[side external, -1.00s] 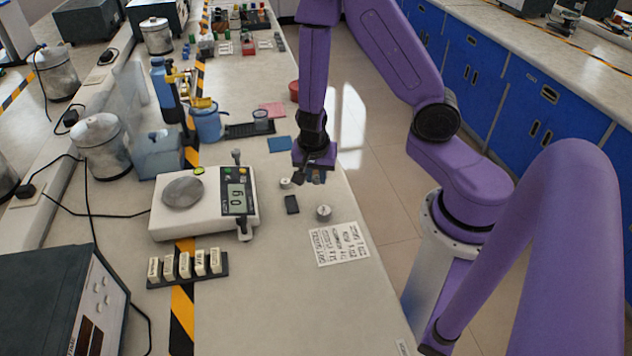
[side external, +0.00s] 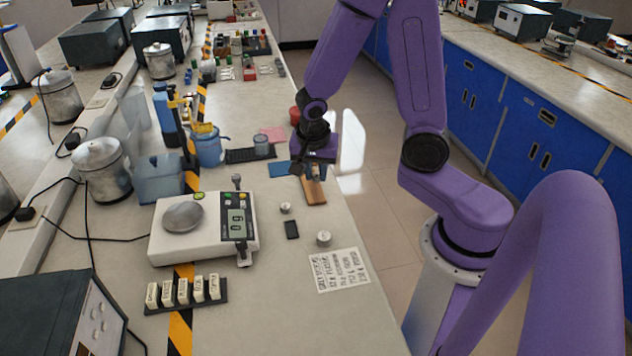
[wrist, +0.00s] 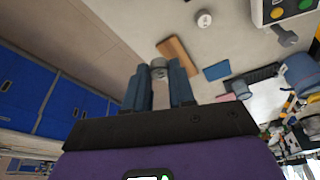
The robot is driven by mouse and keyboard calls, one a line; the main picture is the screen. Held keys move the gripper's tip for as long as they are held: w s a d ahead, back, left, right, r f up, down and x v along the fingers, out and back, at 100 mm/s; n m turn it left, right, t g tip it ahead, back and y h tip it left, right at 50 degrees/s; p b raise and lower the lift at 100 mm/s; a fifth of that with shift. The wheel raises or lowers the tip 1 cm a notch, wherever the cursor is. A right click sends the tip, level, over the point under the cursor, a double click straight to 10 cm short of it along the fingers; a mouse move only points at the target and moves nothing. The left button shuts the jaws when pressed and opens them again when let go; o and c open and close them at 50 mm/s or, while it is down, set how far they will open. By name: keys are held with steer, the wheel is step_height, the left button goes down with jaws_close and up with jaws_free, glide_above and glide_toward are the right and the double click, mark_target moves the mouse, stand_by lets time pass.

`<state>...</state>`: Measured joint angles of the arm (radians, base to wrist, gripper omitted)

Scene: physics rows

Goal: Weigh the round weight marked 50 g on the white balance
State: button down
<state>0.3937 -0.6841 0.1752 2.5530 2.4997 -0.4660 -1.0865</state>
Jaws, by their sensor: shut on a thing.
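My gripper (side external: 304,172) is shut on a grey round weight (wrist: 158,68), seen between the fingertips in the wrist view. It is raised above the bench near a wooden block (side external: 314,188). I cannot read a marking on the held weight, and the fingers mostly hide it in the side view. The white balance (side external: 165,245) stands to the left, its round metal pan (side external: 184,216) empty and its display (side external: 237,223) lit.
A printed sheet (side external: 339,270) lies in front. A rack of labelled blocks (side external: 185,291) stands before the balance. Bench space between balance and weights is clear.

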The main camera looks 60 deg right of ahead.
step_height(320, 180, up, 3)
steer(key=shift+r, duration=0.2)
steer(key=shift+w+a+r, duration=0.1)
steer(key=shift+w+r, duration=0.05)
steer(key=w+a, duration=0.9)
steer(key=w, duration=0.4)
glide_above(183, 214)
step_height(183, 214, down, 4)
steer(key=shift+s+a+f, duration=0.1)
steer(key=shift+a+f, duration=0.1)
steer(key=shift+f, duration=1.2)
steer(key=shift+s+a+f, duration=0.1)
steer(key=shift+a+f, duration=0.1)
steer(key=shift+f, duration=1.15)
steer(key=shift+f, duration=0.4)
steer(key=c, duration=0.5)
jaws_free()
steer(key=shift+c, duration=0.2)
steer(key=shift+r, duration=0.1)
